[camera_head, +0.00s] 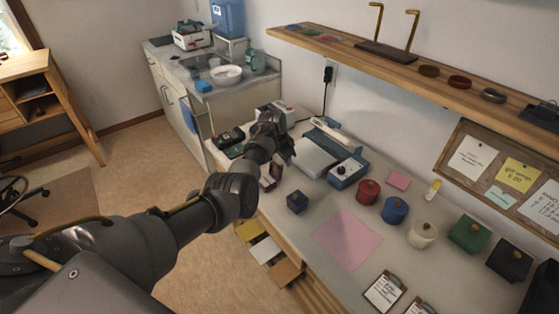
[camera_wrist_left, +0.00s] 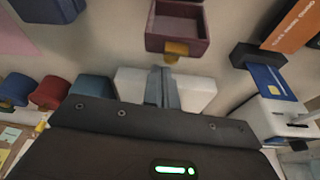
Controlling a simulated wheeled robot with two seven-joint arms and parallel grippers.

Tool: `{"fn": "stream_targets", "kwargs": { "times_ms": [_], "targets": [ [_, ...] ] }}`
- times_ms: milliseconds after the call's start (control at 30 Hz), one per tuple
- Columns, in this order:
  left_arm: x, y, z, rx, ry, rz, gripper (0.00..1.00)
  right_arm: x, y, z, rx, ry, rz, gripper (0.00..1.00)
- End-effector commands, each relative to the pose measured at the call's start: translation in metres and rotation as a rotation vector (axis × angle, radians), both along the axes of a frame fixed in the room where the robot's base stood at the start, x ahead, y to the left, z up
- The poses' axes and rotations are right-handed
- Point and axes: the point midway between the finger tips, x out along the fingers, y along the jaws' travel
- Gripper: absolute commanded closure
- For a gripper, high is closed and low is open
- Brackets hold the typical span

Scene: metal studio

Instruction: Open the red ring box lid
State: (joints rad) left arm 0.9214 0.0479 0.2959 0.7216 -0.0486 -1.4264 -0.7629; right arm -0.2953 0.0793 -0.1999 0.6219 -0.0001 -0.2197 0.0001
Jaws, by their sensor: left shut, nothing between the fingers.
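The red ring box (camera_head: 266,183) stands on the bench beside and just below my left gripper (camera_head: 284,157) in the head view, partly hidden by it. In the left wrist view the dark red box (camera_wrist_left: 178,42) is at the top centre, with a yellow tab (camera_wrist_left: 176,50) on the edge facing my fingers. A recessed inner face shows inside its rim; I cannot tell how far the lid is raised. My left gripper (camera_wrist_left: 162,82) is shut and empty, its tips close to the tab, with no clear contact. My right gripper is not in view.
A dark blue box (camera_head: 296,202) stands to the right of the red box. A white scale (camera_head: 315,156) and a blue device (camera_head: 349,172) are behind. Round red, blue and white containers stand farther right. The pink mat (camera_head: 347,240) is bare.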

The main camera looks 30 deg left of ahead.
Motion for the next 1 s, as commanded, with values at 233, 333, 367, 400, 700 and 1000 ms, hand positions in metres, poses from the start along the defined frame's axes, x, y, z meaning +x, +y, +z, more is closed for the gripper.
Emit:
{"fn": "stream_targets", "kwargs": {
  "times_ms": [233,333,367,400,700,1000],
  "targets": [
    [-0.0016,0.0036,-0.0006,0.000,0.001,0.005,1.00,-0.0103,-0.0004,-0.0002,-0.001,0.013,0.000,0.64],
    [-0.0016,0.0036,-0.0005,0.000,0.001,0.005,1.00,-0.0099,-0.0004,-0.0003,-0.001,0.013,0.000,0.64],
    [-0.0016,0.0036,-0.0005,0.000,0.001,0.005,1.00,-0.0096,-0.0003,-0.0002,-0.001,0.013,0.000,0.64],
    [-0.0016,0.0036,-0.0005,0.001,0.002,0.005,1.00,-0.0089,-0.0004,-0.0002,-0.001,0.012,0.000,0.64],
    [-0.0016,0.0036,-0.0005,0.001,0.002,0.005,1.00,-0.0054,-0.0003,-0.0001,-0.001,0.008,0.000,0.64],
    [-0.0015,0.0037,-0.0005,0.001,0.002,0.005,1.00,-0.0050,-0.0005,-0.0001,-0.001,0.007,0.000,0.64]
  ]
}}
